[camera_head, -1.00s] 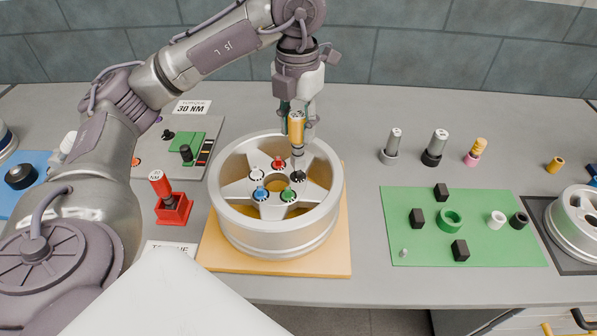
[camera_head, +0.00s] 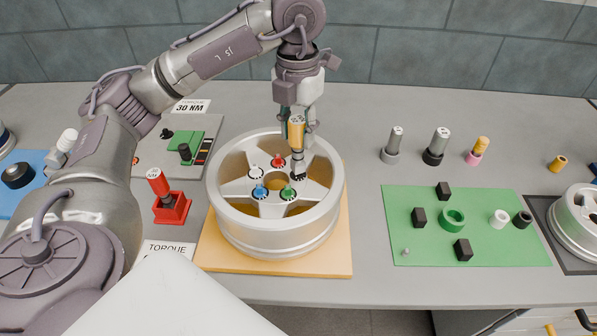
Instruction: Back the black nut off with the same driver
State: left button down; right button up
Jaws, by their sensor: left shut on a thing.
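The silver wheel (camera_head: 235,222) lies flat on a tan board (camera_head: 330,262). White (camera_head: 257,173), red (camera_head: 278,160), blue (camera_head: 260,192) and green (camera_head: 288,193) nuts sit around its hub. My left gripper (camera_head: 297,122) is shut on a driver (camera_head: 297,135) with an orange handle and a silver shaft, held upright. My right gripper is not in view.
A red holder (camera_head: 173,210) with a red-topped tool stands left of the wheel. A green mat (camera_head: 425,245) with black blocks and rings lies right. Several capped tools (camera_head: 435,148) stand behind it. Another wheel (camera_head: 575,225) is at the far right.

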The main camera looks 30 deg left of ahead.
pick_arm(q)
jog(key=shift+f+b, duration=0.45)
jog(key=shift+f, duration=0.15)
dwell(0.3)
jog(key=c, duration=0.7)
grip_release()
jog(key=shift+o, duration=0.2)
jog(key=shift+r, duration=0.1)
notch_tip(320, 180, up, 12)
jog(key=shift+f, duration=0.1)
